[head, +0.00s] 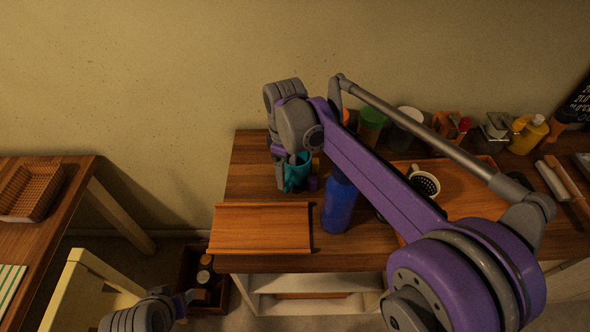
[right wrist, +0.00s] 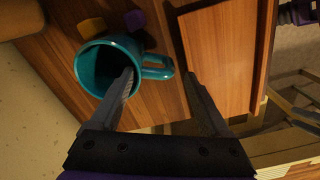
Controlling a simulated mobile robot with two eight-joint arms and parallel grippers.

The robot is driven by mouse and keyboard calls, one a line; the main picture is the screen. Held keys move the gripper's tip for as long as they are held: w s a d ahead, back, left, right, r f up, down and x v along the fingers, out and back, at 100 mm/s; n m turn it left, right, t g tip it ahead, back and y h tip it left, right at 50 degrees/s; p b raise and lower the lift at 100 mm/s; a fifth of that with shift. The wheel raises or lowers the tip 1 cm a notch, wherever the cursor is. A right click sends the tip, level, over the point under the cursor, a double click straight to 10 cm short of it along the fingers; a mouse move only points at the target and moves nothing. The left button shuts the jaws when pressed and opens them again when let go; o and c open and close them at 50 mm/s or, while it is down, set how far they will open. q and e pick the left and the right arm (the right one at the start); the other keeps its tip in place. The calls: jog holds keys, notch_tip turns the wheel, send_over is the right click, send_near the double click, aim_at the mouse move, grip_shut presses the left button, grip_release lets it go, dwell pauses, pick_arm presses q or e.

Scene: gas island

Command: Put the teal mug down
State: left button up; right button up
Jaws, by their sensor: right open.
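The teal mug (head: 293,178) stands on the wooden counter near its left end, partly covered by my right arm in the head view. In the right wrist view the mug (right wrist: 92,52) shows its open mouth, with its handle (right wrist: 157,67) toward the right. My right gripper (right wrist: 158,77) is open, one finger on each side of the handle. One fingertip overlaps the mug's mouth; I cannot tell whether it is inside. My left gripper (head: 185,300) is low at the bottom left of the head view, away from the mug; its jaws are unclear.
A wooden board (head: 260,230) lies in front of the mug. A blue bottle (head: 340,205) stands to the right. Yellow (right wrist: 92,27) and purple (right wrist: 135,20) blocks sit close to the mug. A white strainer-like cup (head: 425,183) and several jars stand further right.

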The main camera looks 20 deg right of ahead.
jog(key=f, duration=0.6)
jog(key=shift+w+d+f, duration=0.1)
jog(key=shift+d+f, duration=0.1)
jog(key=shift+f, duration=0.1)
grip_shut()
